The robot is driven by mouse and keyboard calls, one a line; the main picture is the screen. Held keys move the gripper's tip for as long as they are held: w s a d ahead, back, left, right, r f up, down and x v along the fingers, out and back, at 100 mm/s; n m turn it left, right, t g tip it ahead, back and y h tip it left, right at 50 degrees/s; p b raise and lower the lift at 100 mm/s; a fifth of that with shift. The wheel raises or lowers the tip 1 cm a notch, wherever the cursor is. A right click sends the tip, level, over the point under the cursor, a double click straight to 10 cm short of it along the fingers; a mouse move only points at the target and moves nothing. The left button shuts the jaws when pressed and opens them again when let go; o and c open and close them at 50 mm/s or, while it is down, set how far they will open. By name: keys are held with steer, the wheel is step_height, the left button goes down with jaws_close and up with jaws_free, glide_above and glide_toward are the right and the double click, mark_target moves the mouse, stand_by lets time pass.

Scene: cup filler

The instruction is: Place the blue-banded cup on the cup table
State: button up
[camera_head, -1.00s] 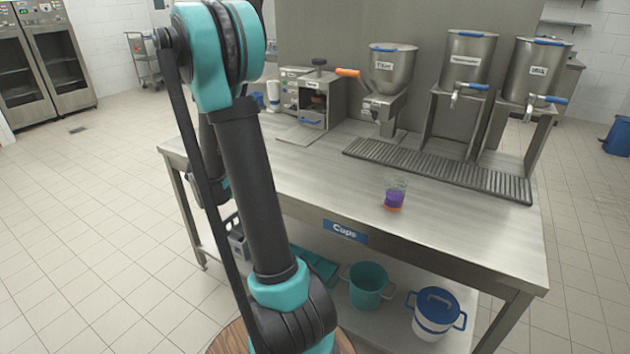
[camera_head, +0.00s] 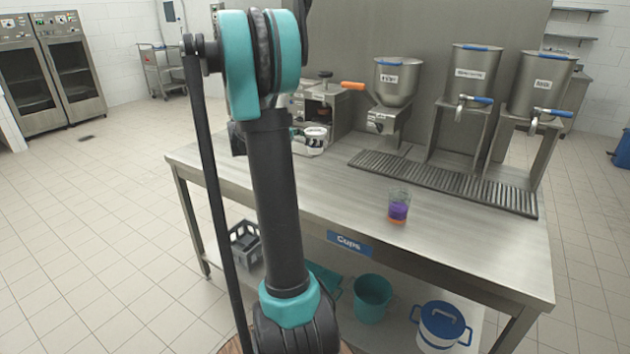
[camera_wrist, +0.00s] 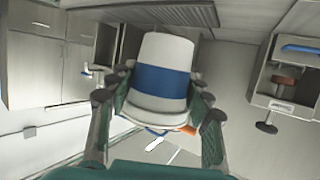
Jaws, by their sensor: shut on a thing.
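The blue-banded cup (camera_wrist: 165,80) is white with a wide blue band. In the wrist view it sits between the fingers of my gripper (camera_wrist: 160,95), which is shut on its sides. In the head view a white shape with dark fingers, apparently the cup (camera_head: 315,133) in my gripper, shows just right of my arm, over the table's back left part. I cannot tell its height above the top. The steel cup table (camera_head: 330,205) bears a blue "Cups" label on its front edge. My arm hides part of its left side.
A clear cup with purple and orange layers (camera_head: 398,208) stands on the table right of the label. A slotted drip grate (camera_head: 440,182) and metal dispensers (camera_head: 472,75) line the back. A teal bucket (camera_head: 372,298) and a white pot (camera_head: 440,325) stand below. The front middle top is clear.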

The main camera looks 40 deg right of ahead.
step_height(320, 180, down, 14)
steer(key=shift+f, duration=0.2)
stand_by(0.4)
steer(key=o, duration=1.4)
steer(key=shift+f, duration=0.1)
